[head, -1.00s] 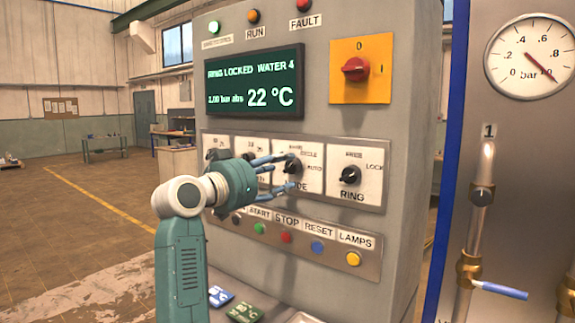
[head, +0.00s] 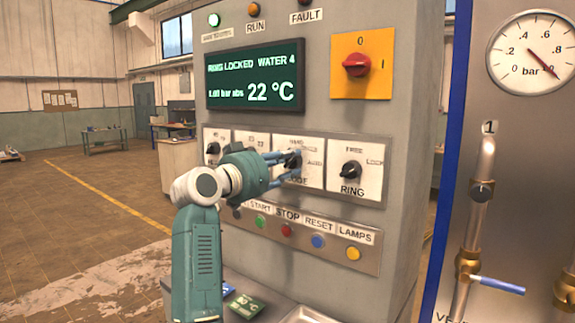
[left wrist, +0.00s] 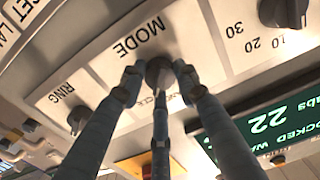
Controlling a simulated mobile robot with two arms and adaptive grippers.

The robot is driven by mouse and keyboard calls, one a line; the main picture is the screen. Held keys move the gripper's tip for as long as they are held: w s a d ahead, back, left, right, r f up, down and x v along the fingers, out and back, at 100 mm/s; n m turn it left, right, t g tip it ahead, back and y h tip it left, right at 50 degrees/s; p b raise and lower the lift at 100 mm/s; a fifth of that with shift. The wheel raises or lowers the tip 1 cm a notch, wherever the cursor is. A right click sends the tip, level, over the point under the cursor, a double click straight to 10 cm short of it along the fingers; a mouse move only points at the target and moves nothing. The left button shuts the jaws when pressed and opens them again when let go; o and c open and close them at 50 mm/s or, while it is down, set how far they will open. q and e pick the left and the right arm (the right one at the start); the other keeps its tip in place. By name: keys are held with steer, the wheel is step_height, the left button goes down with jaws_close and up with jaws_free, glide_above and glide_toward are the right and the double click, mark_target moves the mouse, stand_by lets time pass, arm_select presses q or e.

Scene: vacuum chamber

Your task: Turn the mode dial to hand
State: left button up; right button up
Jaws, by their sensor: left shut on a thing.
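The mode dial (head: 292,160) is a small black knob on a white plate of the grey control cabinet. It also shows in the left wrist view as a dark round knob (left wrist: 159,72) beside the upside-down word MODE. My left gripper (head: 288,166) has its blue-grey fingers shut on the mode dial. In the left wrist view the fingertips (left wrist: 160,76) close around the knob from several sides. The fingers cover much of the dial and part of its labels, so its pointer direction cannot be told. My right gripper is not in view.
The ring dial (head: 350,171) is just right of the mode dial. A row of coloured buttons with a red stop button (head: 287,230) lies below. A red switch on a yellow plate (head: 361,64) and a green display (head: 256,79) are above. Pipes (head: 480,190) stand at right.

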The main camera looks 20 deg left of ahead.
arm_select(q)
steer(key=shift+f, duration=0.25)
steer(key=n+p, duration=0.4)
steer(key=n, duration=0.2)
steer(key=shift+d, duration=0.15)
steer(key=shift+f+n+p, duration=0.1)
steer(key=shift+n+p, duration=0.75)
steer(key=shift+n, duration=0.15)
steer(key=shift+f+n+p, duration=0.1)
steer(key=shift+n+p, duration=0.2)
steer(key=shift+n, duration=0.2)
steer(key=o, duration=1)
steer(key=shift+o, duration=0.8)
steer(key=shift+r, duration=0.2)
